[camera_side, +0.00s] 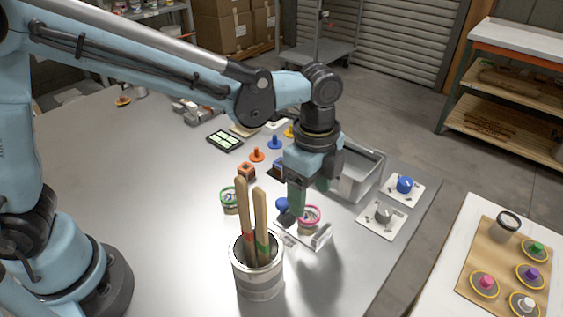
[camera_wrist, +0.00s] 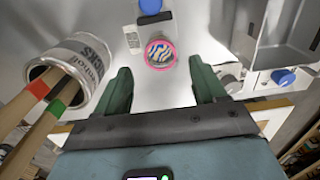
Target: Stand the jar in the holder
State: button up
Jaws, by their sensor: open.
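A small jar (camera_side: 309,216) with a pink rim stands on the grey table below my gripper (camera_side: 294,215). In the wrist view the jar (camera_wrist: 160,53) shows its blue-and-white striped top, beyond and between the green fingertips of my gripper (camera_wrist: 162,80). The fingers are open, with clear space on both sides of the jar and no contact visible. A white plate or bracket (camera_side: 322,238) is beside the jar; whether the jar rests on it, and whether it is the holder, I cannot tell. One finger partly hides this area in the side view.
A can (camera_side: 258,280) with two wooden sticks stands close to my gripper. A green-rimmed jar (camera_side: 229,205) is to the left. A grey metal bin (camera_side: 362,180) and white plates with blue (camera_side: 404,185) and grey (camera_side: 383,213) knobs are to the right. The table's left is mostly clear.

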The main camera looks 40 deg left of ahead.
notch_tip(320, 180, up, 5)
jog(key=s+a+n+t, duration=0.3)
jog(key=a+n, duration=0.6)
jog(key=s+a+n+t, duration=0.4)
jog(key=a+n, duration=0.5)
jog(key=a, duration=0.1)
jog(key=shift+a, duration=0.3)
